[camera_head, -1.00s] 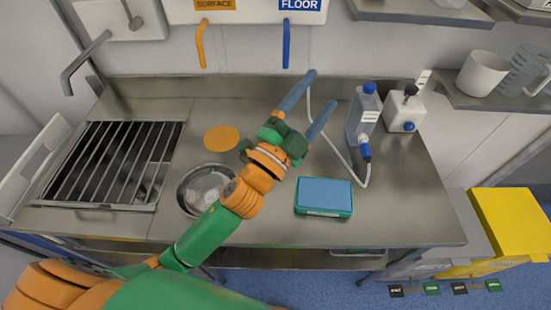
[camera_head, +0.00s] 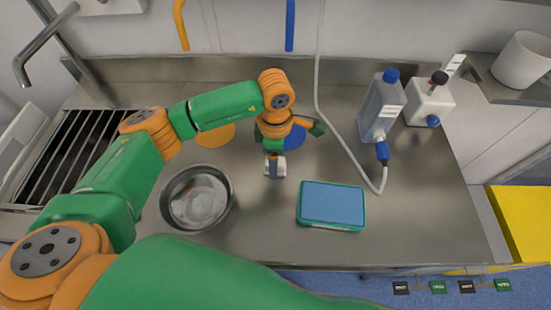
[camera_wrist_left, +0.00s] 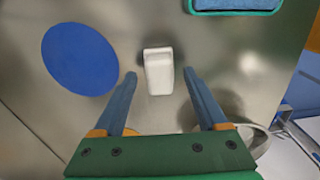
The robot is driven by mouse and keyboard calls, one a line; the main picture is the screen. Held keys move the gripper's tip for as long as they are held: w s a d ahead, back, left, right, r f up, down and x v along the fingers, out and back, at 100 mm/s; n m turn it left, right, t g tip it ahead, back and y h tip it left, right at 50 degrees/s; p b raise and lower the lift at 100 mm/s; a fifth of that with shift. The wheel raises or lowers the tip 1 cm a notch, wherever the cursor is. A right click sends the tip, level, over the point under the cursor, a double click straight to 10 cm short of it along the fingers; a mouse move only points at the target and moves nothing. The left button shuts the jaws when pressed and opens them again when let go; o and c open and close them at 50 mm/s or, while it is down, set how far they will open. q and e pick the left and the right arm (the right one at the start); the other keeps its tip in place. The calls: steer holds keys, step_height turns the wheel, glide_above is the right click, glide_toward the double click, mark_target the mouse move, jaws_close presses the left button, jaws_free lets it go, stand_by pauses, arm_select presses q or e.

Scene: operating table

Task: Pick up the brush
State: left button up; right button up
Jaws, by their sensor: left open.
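A small white block-like object (camera_wrist_left: 158,68), which looks like the brush, lies on the steel counter. It also shows in the head view (camera_head: 281,167), partly hidden by my gripper; no bristles can be made out. My left gripper (camera_wrist_left: 160,76) is open, with one blue-grey finger on each side of the white object and a gap to both. In the head view the left gripper (camera_head: 273,168) points down at the object from above. I cannot tell how high the fingertips are above the counter. My right gripper is not in view.
A metal bowl (camera_head: 168,200) stands to the left of the white object, and a teal-edged tray (camera_head: 332,229) to its right. A blue disc (camera_wrist_left: 79,60) and an orange disc (camera_head: 214,137) lie behind. A bottle (camera_head: 382,108) with a hose stands at back right.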

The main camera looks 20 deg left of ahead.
arm_select(q)
steer(key=shift+a+f, duration=0.1)
steer(key=shift+f, duration=0.65)
jaws_close()
steer(key=shift+w+r+b, duration=0.1)
steer(key=shift+r+b, duration=0.45)
steer(key=shift+b, duration=0.05)
steer(key=shift+r+b, duration=0.55)
steer(key=shift+r, duration=0.1)
steer(key=s+d+r+b, duration=0.1)
steer(key=s+r+b, duration=0.1)
steer(key=s+r, duration=0.8)
steer(key=s, duration=0.4)
steer(key=shift+d+r+b, duration=0.25)
steer(key=shift+r+b, duration=0.1)
